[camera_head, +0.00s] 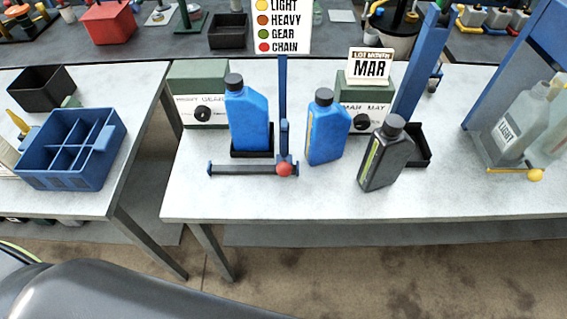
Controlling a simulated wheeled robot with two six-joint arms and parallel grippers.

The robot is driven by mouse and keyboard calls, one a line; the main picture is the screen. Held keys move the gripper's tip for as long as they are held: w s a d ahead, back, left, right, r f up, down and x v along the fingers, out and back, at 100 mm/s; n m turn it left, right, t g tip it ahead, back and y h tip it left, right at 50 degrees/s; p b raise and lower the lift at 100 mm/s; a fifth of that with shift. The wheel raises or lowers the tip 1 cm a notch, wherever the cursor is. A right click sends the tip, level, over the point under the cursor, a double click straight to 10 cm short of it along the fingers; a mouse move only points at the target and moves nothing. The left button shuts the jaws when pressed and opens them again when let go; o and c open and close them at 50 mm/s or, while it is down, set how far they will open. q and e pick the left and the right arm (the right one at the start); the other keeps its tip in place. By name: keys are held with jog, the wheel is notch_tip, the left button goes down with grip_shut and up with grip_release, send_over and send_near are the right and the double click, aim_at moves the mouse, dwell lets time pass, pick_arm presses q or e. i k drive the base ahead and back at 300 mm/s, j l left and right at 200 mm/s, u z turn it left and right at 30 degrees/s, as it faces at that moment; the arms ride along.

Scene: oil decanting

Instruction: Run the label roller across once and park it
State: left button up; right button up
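Nothing in view is clearly marked as the label roller. A dark horizontal bar (240,169) with blue ends and a red knob (284,169) lies low in front of a blue bottle (249,118), at the foot of a blue post (283,95). I cannot tell whether this bar is the roller. The blue bottle stands upright in a black holder. A second blue bottle (325,130) with a yellow strip and a dark grey bottle (386,155) stand to its right. Neither gripper is in view.
Two green boxes with dark knobs stand behind the bottles, the left box (190,85) and the right box (350,90) under a MAR sign (369,67). A blue divided crate (70,150) sits on the left table. The white table's front strip (300,200) is clear.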

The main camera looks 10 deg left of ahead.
aim_at(284, 153)
jog(key=k+l, duration=0.1)
jog(key=l, duration=0.35)
jog(key=k+l, duration=0.15)
jog(key=l, duration=0.3)
jog(key=k+l, duration=0.1)
jog(key=l, duration=0.35)
